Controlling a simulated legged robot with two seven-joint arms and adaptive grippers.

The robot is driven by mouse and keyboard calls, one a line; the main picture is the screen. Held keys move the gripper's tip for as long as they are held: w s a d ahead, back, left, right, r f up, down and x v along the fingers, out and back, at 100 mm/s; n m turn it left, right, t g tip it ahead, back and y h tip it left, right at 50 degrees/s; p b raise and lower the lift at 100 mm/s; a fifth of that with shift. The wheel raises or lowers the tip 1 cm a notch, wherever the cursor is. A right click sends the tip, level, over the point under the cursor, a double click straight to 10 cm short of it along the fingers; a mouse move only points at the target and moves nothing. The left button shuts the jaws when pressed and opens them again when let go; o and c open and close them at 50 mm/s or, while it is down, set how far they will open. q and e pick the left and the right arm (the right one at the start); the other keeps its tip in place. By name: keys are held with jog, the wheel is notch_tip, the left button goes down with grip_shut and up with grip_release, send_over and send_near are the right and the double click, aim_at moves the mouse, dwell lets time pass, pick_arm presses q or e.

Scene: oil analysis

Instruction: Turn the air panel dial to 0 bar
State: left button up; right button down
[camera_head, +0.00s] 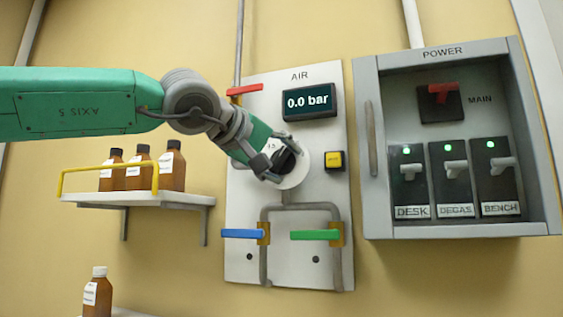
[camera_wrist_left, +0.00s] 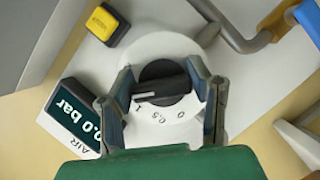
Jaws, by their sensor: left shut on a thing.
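The air panel (camera_head: 260,205) is a pale plate on the wall. Its display (camera_head: 309,101) reads 0.0 bar; it also shows in the left wrist view (camera_wrist_left: 75,116). The black dial (camera_wrist_left: 163,83) sits on a round white plate with printed numbers, 0 and 0.5 among them. In the head view the dial (camera_head: 287,160) is partly hidden by my left gripper (camera_head: 275,163). In the left wrist view my left gripper (camera_wrist_left: 168,95) has a finger on each side of the dial and is shut on it. My right gripper is not in view.
The panel also carries a yellow button (camera_head: 334,160), a red handle (camera_head: 245,90), a blue handle (camera_head: 243,233) and a green handle (camera_head: 314,235). The power box (camera_head: 458,235) stands to the right. A shelf (camera_head: 140,198) with brown bottles is at left.

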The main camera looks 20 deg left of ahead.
pick_arm(q)
jog(key=shift+a+r+n, duration=0.15)
jog(key=shift+r+n, duration=0.15)
jog(key=shift+r, duration=0.05)
jog(key=n+t+h+b, duration=0.1)
jog(key=n+b, duration=0.1)
jog(key=shift+f+n, duration=0.1)
jog(key=shift+n, duration=0.3)
jog(key=n+t+b, duration=0.1)
jog(key=n+b, duration=0.4)
jog(key=b, duration=0.1)
jog(key=n+t+b, duration=0.2)
jog(key=n+b, duration=0.3)
jog(key=b, duration=0.1)
jog(key=f+n+t+y+b, duration=0.1)
jog(key=n+t+b, duration=0.1)
jog(key=n+b, duration=0.3)
jog(key=shift+w+a+f+n+b, duration=0.1)
jog(key=shift+n+b, duration=0.2)
jog(key=shift+b, duration=0.75)
jog(key=shift+r+n+t+y+b, duration=0.15)
jog(key=shift+n+t+y+b, duration=0.25)
jog(key=shift+n+y+b, duration=0.45)
jog(key=shift+r+n+t+y+b, duration=0.1)
jog(key=shift+n+t+y+b, duration=0.3)
jog(key=shift+n, duration=0.85)
jog(key=o, duration=1.2)
jog(key=shift+c, duration=0.2)
